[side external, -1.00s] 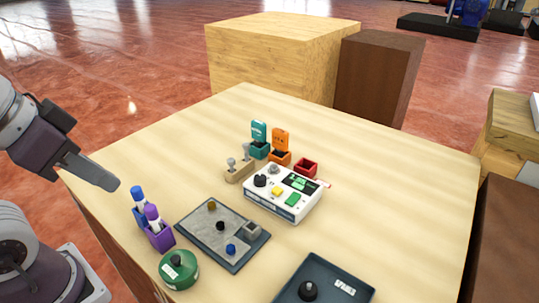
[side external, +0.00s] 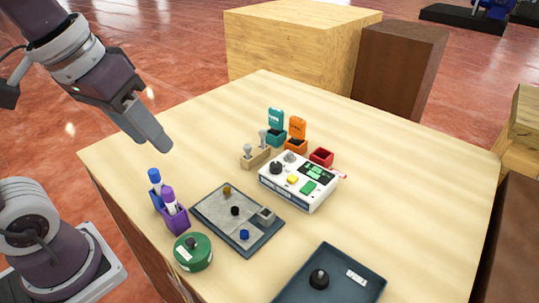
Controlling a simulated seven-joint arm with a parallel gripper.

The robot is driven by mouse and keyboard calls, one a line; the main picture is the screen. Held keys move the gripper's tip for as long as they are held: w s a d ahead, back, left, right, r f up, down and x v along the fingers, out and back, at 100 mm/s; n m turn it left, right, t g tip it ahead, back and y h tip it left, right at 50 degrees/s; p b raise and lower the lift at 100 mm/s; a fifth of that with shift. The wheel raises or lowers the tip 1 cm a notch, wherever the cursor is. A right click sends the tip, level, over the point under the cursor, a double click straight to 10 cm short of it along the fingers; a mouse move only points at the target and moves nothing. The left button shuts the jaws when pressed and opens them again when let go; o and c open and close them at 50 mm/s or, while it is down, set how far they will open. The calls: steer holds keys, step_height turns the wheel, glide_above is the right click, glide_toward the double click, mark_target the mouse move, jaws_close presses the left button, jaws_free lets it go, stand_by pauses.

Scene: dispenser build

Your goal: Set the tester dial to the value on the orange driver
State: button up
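The white tester (side external: 297,183) sits near the middle of the table, with a black dial (side external: 275,168), a grey knob (side external: 290,156), a yellow button, green buttons and a small dark display with green marks. The orange driver (side external: 297,128) stands upright in an orange holder (side external: 295,146) behind the tester; the marking on it is too small to read. My gripper (side external: 158,140) is above the table's left side, left of the tester and well apart from it. Its fingers point down and right. I see nothing held, but the finger gap cannot be made out.
A teal driver (side external: 276,119) stands beside the orange one. A red box (side external: 321,156) and a wooden block with knobs (side external: 255,158) flank the tester. In front are a grey board (side external: 210,215), purple holder (side external: 175,222), green round container (side external: 193,253) and dark tray (side external: 345,298).

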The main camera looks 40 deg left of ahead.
steer(key=w+d+n+g+h, duration=0.1)
steer(key=w+n+g, duration=0.25)
steer(key=w, duration=0.75)
steer(key=n+g+h, duration=0.3)
steer(key=n, duration=0.5)
glide_toward(275, 164)
steer(key=x, duration=0.8)
steer(key=shift+r, duration=0.1)
steer(key=shift+d+f+t, duration=0.1)
steer(key=shift+f+t, duration=0.1)
steer(key=shift+t, duration=0.05)
jaws_close()
